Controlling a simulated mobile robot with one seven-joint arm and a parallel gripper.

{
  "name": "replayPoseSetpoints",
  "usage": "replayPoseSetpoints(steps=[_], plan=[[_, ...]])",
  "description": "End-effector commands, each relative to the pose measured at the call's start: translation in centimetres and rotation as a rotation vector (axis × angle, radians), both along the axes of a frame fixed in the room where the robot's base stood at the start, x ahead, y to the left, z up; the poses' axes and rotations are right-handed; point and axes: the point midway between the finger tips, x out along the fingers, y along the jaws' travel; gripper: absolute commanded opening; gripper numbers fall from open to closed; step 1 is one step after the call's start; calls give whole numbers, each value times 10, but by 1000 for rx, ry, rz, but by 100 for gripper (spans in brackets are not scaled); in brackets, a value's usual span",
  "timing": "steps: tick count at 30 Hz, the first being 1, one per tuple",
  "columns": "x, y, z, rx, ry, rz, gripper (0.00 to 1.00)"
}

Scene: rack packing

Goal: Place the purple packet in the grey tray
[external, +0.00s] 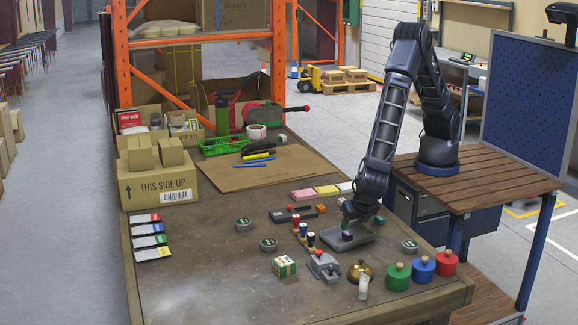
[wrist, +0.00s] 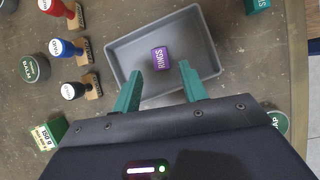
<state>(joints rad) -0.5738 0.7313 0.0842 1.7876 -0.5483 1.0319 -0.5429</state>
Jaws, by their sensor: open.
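The purple packet (wrist: 160,57) lies inside the grey tray (wrist: 203,32), near its middle, with "RINGS" printed on it. In the external view the packet (external: 347,236) shows as a small dark purple block in the tray (external: 362,240). My gripper (wrist: 158,78) is open, its two green fingers apart and empty. In the wrist view the fingertips are over the tray, on either side of the packet and slightly nearer the camera. Nothing is held between them. In the external view my gripper (external: 350,214) hangs above the tray, partly hidden by the wrist.
Several stamps (wrist: 78,48) stand left of the tray in the wrist view. Round green-lidded tins (external: 410,246) lie nearby. A brass bell (external: 359,271) and green, blue and red canisters (external: 423,269) stand near the front edge. The left middle of the table is mostly clear.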

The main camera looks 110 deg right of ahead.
Motion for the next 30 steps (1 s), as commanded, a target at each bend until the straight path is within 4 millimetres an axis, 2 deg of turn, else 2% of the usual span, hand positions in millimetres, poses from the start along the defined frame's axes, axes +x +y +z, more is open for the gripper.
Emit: replayPoseSetpoints(steps=[3, 9, 15, 20, 23, 25, 30], plan=[[0, 12, 21, 1, -2, 1, 43], [0, 27, 47, 0, 0, -1, 43], [0, 34, 59, 0, 1, 0, 43], [0, 34, 61, 0, 0, -1, 43], [0, 30, 68, 6, -8, -14, 43], [0, 21, 80, 16, -20, -38, 43], [-4, -16, 129, 64, -76, -143, 43]])
